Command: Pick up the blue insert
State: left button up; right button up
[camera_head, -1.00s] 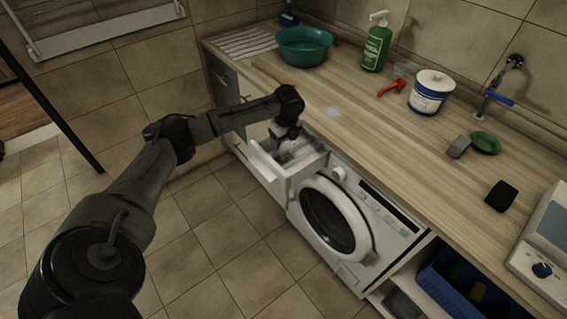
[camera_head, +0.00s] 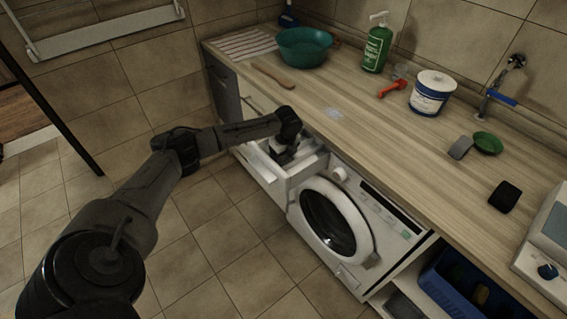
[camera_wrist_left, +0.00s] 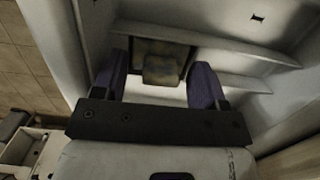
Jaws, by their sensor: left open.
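My left gripper (camera_head: 283,156) reaches down into the open white drawer (camera_head: 300,178) beside the washing machine. In the left wrist view the gripper (camera_wrist_left: 159,82) is open, with one bluish-purple finger on each side. Between and beyond the fingers is a small block-like piece (camera_wrist_left: 160,66), greyish brown in this dim light, at a white partition inside the drawer. It stands apart from both fingers. I cannot tell whether this piece is the blue insert, as no clearly blue insert shows. In the head view the gripper hides part of the drawer's inside. My right gripper is not in view.
The wooden counter (camera_head: 345,125) overhangs close beside the drawer. The washing machine (camera_head: 350,225) stands to its right. A teal basin (camera_head: 304,48), green bottle (camera_head: 377,42) and white tub (camera_head: 432,93) stand on the counter. A blue crate (camera_head: 462,292) sits below.

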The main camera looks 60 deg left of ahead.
pick_arm(q)
jog(key=shift+r, duration=0.1)
jog(key=c, duration=1)
